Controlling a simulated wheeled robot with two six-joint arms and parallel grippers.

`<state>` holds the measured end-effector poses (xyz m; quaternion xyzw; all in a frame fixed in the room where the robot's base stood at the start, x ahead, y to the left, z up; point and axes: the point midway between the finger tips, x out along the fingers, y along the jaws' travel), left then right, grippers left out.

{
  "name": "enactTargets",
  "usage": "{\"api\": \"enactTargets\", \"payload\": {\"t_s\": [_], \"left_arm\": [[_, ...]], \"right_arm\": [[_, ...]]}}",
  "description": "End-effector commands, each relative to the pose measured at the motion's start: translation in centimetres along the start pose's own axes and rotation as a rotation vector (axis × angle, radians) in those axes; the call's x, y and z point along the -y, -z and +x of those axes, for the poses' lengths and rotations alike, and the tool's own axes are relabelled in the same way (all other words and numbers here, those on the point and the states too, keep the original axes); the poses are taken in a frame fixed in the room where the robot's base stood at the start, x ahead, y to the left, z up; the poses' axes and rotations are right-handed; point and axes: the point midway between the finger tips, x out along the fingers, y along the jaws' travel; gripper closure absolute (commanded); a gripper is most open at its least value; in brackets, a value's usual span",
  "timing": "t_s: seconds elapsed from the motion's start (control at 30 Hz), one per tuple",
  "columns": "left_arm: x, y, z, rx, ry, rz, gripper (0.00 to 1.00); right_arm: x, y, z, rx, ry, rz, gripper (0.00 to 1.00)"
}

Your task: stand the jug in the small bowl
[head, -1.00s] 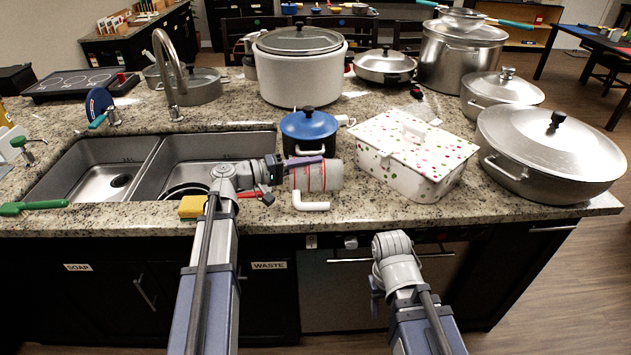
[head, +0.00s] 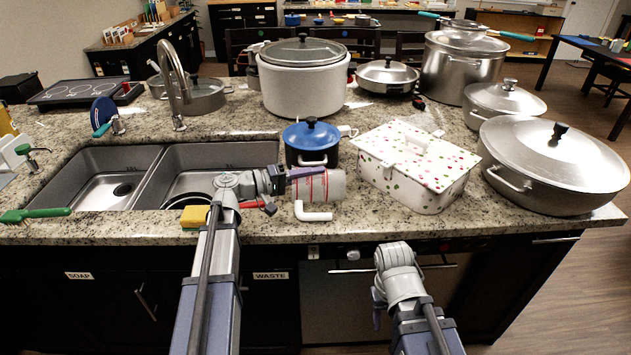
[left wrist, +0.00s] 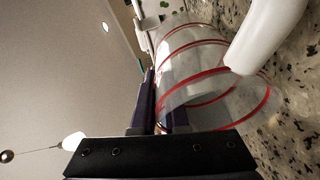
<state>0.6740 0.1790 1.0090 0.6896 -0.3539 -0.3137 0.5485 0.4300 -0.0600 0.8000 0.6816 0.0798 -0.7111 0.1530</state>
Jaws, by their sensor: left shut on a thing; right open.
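The jug (head: 320,186), a clear cylinder with red bands, is on its side at the counter's front, its axis roughly level. My left gripper (head: 290,180) is shut on its left end. In the left wrist view, the jug (left wrist: 195,65) lies between and beyond the dark fingers (left wrist: 160,110). A white L-shaped piece (head: 314,215) is just in front of the jug; I cannot tell whether it is its handle. I cannot clearly make out the small bowl; a dark round rim (head: 187,201) shows partly in the right sink basin. My right gripper (head: 377,306) is open and empty before the cabinets.
A blue-lidded pot (head: 311,139) stands just behind the jug. A dotted white box (head: 415,170) is to its right, with a wide lidded pan (head: 555,165) beyond. A yellow sponge (head: 194,217) lies left of my left gripper, by the double sink (head: 150,180).

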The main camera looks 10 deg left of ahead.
Motion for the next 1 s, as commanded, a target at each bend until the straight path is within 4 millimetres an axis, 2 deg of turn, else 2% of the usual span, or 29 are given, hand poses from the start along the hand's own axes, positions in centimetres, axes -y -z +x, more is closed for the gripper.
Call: {"api": "enactTargets", "payload": {"t_s": [0.27,0.73,1.0], "left_arm": [[-2.0,0.4,-0.1,0.000,0.000,0.001,1.00],[-8.8,1.8,-0.4,0.000,0.000,0.000,1.00],[-9.8,2.0,-0.5,0.000,-0.001,0.000,1.00]], "right_arm": [[-0.2,-0.1,-2.0,0.000,0.000,0.000,0.50],[-0.8,-0.5,-8.9,0.000,0.000,0.000,0.50],[-0.9,-0.6,-10.0,0.000,0.000,0.000,0.50]]}}
